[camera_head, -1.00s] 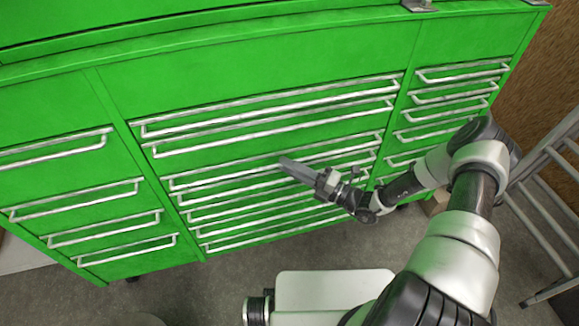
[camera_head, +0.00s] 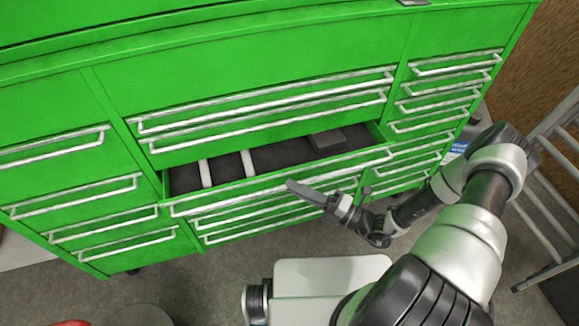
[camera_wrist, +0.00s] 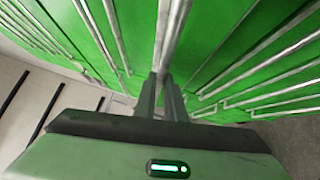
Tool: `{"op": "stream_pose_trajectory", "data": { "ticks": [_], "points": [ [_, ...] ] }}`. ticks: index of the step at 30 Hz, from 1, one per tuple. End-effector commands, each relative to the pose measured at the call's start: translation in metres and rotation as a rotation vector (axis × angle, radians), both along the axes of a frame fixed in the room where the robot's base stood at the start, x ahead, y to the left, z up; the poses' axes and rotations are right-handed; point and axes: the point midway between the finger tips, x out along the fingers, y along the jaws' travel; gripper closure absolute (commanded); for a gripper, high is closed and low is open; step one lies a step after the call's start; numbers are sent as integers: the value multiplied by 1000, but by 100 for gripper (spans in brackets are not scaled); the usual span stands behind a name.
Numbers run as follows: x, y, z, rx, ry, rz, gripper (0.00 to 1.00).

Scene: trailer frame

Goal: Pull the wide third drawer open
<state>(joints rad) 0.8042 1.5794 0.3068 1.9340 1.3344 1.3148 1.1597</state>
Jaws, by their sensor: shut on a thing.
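The wide third drawer (camera_head: 230,193) in the green cabinet's middle column is partly open. Its dark interior shows white dividers and a dark flat item (camera_head: 327,140) at the right. My gripper (camera_head: 291,186) is at the middle of this drawer's long metal handle. In the wrist view my gripper (camera_wrist: 162,88) has its two dark fingers close together around a metal handle bar (camera_wrist: 170,35). The exact contact is partly hidden by the fingers.
Two wide drawers above (camera_head: 265,105) are closed, as are the wide drawers below. Closed narrow drawers stand in the left column (camera_head: 75,195) and right column (camera_head: 435,105). A metal ladder (camera_head: 560,170) leans at the right. Grey floor is open in front.

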Motion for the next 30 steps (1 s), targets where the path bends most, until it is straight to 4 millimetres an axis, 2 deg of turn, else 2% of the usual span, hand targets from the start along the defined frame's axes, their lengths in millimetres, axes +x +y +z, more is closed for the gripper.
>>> {"op": "stream_pose_trajectory", "data": {
  "ticks": [1, 9, 18, 24, 30],
  "points": [
    [-14, -5, 1, 2, 5, -2, 100],
    [-87, -25, 0, 2, 4, -2, 100],
    [-156, -45, -1, 1, 2, -2, 100],
    [-186, -54, 0, 1, 0, -1, 100],
    [-202, -58, 0, 1, 0, 0, 100]
  ]
}}
